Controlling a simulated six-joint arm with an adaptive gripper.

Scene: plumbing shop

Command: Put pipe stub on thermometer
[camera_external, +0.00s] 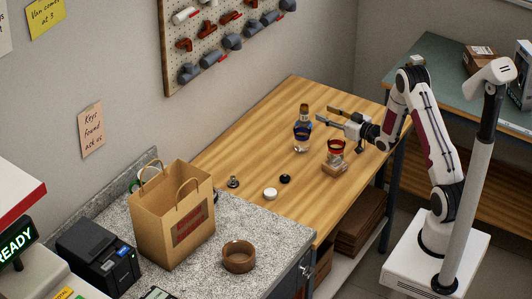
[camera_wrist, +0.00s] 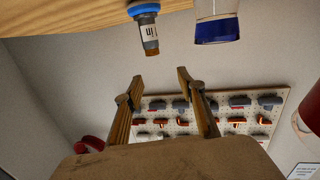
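My gripper (camera_external: 326,114) is level above the wooden table, its fingers spread and pointing left in the external view. In the wrist view my gripper (camera_wrist: 160,76) shows two fingers apart with nothing between them. I cannot surely tell which object is the pipe stub or the thermometer. A clear vessel with a blue band (camera_external: 302,142) stands left of the gripper; it also shows in the wrist view (camera_wrist: 217,28). A brown-tipped, labelled piece with a blue ring (camera_wrist: 148,30) is beside it.
A dark fitting (camera_external: 233,182), a white round piece (camera_external: 270,194) and a black cap (camera_external: 285,179) lie on the table (camera_external: 250,150). A pegboard (camera_external: 215,50) hangs behind.

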